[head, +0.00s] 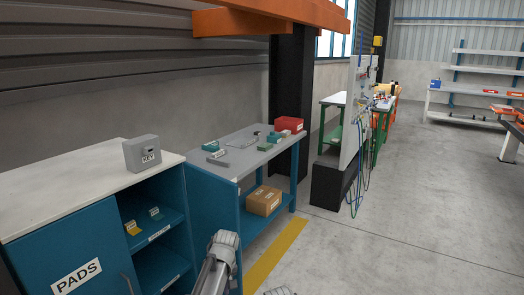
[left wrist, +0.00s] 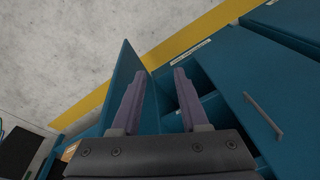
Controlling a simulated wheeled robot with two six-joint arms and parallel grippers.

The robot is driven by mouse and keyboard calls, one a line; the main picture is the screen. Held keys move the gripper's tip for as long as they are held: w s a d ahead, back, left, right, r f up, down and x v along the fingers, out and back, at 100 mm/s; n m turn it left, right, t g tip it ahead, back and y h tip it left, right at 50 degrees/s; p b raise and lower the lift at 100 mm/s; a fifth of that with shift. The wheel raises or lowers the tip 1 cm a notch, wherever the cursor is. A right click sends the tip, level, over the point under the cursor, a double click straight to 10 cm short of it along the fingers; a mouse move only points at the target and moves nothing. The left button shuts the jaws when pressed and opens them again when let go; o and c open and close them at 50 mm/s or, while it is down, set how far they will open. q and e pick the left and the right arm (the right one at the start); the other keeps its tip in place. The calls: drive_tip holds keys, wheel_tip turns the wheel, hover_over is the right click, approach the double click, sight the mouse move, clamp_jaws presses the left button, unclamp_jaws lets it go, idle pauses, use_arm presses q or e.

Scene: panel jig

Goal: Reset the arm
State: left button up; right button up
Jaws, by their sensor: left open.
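My left gripper (left wrist: 159,73) shows in the left wrist view with its two fingers apart and nothing between them. Beyond the fingers are a blue upright panel and the open shelves of a blue cabinet. In the head view a grey part of my arm (head: 220,262) rises from the bottom edge, in front of the cabinet and the blue bench; the gripper's fingers cannot be made out there. My right gripper is not in view.
The blue cabinet (head: 62,247) marked PADS stands at left, with a grey box (head: 142,153) on top. A bench (head: 228,150) holds small parts and a red bin (head: 289,124); a cardboard box (head: 263,201) sits below. Floor to the right is clear.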

use_arm(q)
drive_tip(key=s+a+m+h, duration=0.25)
drive_tip(key=s+m, duration=0.35)
drive_tip(key=s, duration=1)
drive_tip(key=s+d+m+g+y, duration=0.15)
drive_tip(key=s+d+m, duration=0.35)
drive_tip(key=d, duration=0.5)
wheel_tip(320, 180, up, 17)
drive_tip(key=n+p, duration=0.1)
drive_tip(key=p, duration=1.6)
drive_tip(key=shift+s, duration=0.4)
drive_tip(key=shift+t, duration=0.25)
drive_tip(key=shift+w+d, duration=0.1)
drive_tip(key=shift+w, duration=0.05)
